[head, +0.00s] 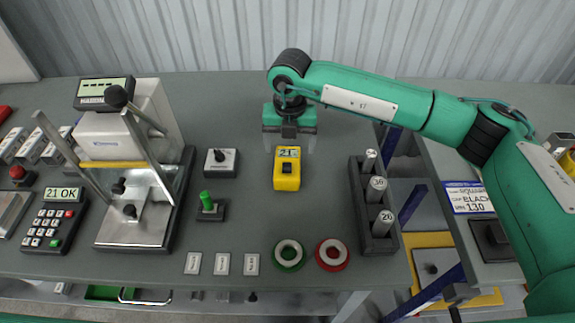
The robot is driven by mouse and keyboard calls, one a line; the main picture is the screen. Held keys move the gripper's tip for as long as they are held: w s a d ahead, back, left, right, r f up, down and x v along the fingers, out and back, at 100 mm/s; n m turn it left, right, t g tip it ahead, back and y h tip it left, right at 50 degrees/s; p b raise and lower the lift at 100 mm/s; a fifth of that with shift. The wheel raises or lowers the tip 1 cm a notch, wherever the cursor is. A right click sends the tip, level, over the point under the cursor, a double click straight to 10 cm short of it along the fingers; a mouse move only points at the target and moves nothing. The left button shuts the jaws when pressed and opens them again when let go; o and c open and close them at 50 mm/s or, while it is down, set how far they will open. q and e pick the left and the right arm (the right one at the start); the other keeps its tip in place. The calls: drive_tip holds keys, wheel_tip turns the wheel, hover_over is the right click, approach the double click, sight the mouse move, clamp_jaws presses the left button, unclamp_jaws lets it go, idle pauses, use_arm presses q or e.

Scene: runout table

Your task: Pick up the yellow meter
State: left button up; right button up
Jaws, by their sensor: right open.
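The yellow meter (287,173) lies on the grey table near its middle, with a small display at its far end and a dark dial or button in its centre. My right gripper (290,132) is open and empty, just beyond the meter's far end. The green arm reaches in from the right and the gripper hangs down from its wrist. The gap between gripper and meter is small, and I cannot tell its height exactly. My left gripper is not in the view.
A press-like machine (128,140) and a keypad (53,228) stand at left. A green-lever switch (209,207) and a dial box (221,162) are left of the meter. A rack with cylinders (373,205) stands at right. Green (289,266) and red rings (332,265) lie in front.

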sight(288, 154)
drive_tip(key=shift+f, duration=0.35)
drive_tip(key=f+p, duration=0.1)
drive_tip(key=f, duration=0.2)
drive_tip(key=shift+a+f+p, duration=0.2)
drive_tip(key=shift+f+p, duration=0.15)
drive_tip(key=shift+p, duration=0.05)
drive_tip(key=shift+f, duration=0.3)
drive_tip(key=c, duration=1.3)
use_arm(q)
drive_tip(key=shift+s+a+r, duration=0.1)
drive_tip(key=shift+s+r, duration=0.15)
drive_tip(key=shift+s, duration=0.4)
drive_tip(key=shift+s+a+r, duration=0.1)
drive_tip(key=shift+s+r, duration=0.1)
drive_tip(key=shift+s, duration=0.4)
use_arm(e)
drive_tip(key=shift+r, duration=0.1)
drive_tip(key=shift+r, duration=0.7)
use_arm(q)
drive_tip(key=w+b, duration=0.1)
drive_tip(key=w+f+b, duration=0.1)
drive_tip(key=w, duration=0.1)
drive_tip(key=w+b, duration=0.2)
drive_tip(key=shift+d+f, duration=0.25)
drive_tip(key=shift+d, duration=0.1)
use_arm(e)
wheel_tip(288, 154, up, 19)
drive_tip(key=shift+f, duration=0.2)
